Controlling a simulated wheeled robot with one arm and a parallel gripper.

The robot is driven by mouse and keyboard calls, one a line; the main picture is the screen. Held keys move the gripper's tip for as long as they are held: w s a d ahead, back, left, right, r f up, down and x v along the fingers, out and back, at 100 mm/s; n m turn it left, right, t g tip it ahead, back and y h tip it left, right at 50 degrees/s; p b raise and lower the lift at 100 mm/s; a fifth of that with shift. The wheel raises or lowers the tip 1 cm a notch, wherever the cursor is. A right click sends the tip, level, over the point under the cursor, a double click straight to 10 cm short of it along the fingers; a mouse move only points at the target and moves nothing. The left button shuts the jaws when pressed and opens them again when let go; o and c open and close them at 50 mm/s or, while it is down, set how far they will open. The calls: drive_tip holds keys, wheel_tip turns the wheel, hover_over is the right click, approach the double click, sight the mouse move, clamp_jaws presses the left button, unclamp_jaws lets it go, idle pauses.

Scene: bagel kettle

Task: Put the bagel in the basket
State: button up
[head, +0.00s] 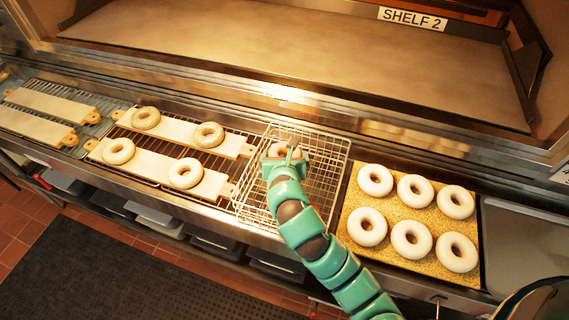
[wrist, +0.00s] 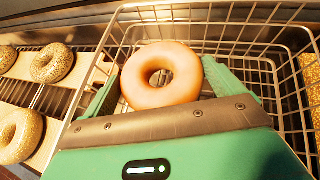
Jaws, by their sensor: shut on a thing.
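A plain light-brown bagel (wrist: 185,92) is held between the fingers of my gripper (wrist: 178,88) in the wrist view. In the head view my gripper (head: 287,158) is over the wire basket (head: 325,172), toward its left side, and hides most of the bagel. The basket's wire walls also show around the bagel in the wrist view (wrist: 222,22). The bagel appears inside the basket's outline, but I cannot tell its height above the basket floor.
Left of the basket, seeded bagels (head: 186,173) lie on wooden boards (head: 160,172) over a rack. Empty boards (head: 35,128) lie farther left. Right of it, several pale bagels (head: 368,227) lie on a yellow speckled tray (head: 398,275). A SHELF 2 opening (head: 300,50) is behind.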

drive_tip(key=shift+f, duration=0.65)
drive_tip(key=shift+f, duration=0.55)
drive_tip(key=o, duration=0.7)
